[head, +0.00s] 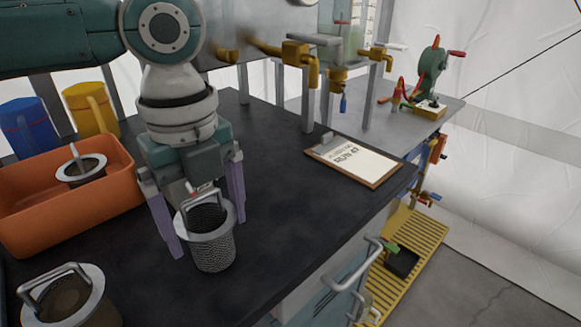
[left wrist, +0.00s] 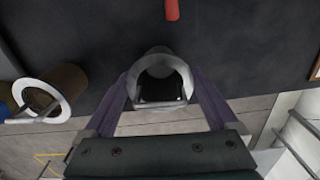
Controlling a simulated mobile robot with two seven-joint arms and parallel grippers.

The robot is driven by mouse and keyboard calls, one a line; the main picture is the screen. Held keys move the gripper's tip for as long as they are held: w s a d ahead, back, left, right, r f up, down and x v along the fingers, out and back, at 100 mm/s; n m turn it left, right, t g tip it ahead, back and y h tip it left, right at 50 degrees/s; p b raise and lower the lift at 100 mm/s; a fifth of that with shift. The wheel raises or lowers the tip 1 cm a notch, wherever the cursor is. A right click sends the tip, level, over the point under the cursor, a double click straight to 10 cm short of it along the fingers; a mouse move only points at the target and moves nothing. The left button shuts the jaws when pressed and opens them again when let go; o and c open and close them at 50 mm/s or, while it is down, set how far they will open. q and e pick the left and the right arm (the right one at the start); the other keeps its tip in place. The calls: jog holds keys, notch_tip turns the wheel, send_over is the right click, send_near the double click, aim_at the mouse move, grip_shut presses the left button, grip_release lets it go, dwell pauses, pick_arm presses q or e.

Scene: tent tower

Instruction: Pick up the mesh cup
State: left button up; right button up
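The mesh cup (head: 211,250) is grey with a wide metal rim and a raised handle. It is upright at the dark counter, and I cannot tell whether its base touches the surface. My left gripper (head: 207,232) points down over it, its two purple fingers spread, one on each side of the cup. In the left wrist view the cup (left wrist: 163,76) lies between the fingertips (left wrist: 162,80). The fingers look close to the rim, but a firm hold does not show. My right gripper is not in view.
A brown cup (head: 66,303) stands at the front left. An orange bin (head: 70,210) holds another cup (head: 82,168). Blue (head: 27,125) and yellow (head: 92,110) containers stand behind it. A clipboard (head: 354,160) lies right. The counter between cup and clipboard is clear.

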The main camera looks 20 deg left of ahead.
pick_arm(q)
jog(key=c, duration=0.7)
jog(key=shift+r, duration=0.1)
